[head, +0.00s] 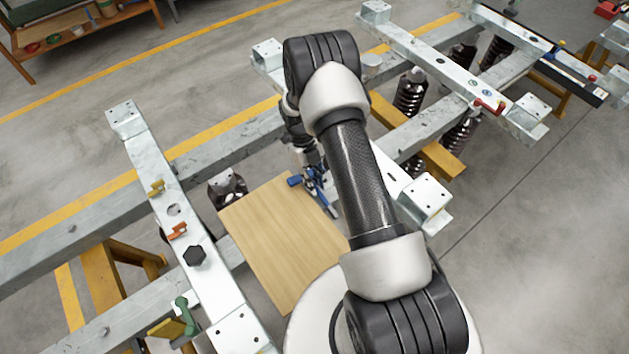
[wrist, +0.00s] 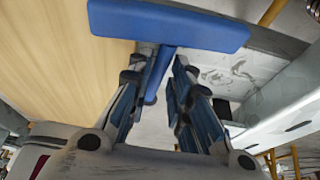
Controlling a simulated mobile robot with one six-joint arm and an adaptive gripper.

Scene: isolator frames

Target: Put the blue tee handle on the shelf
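The blue tee handle (wrist: 168,24) fills the top of the wrist view, its crossbar lying across and its stem pointing back between the fingers. My gripper (wrist: 160,66) has its fingers close on both sides of the stem and appears shut on it. In the head view the handle's blue end (head: 294,181) shows beside my gripper (head: 316,186), over the right edge of a flat wooden board (head: 275,240). My arm hides part of this area. A wooden rack with a shelf (head: 85,32) stands at the far upper left; I cannot tell which surface is the task's shelf.
Galvanised steel beams (head: 150,150) surround the board. Open floor lies toward the rack.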

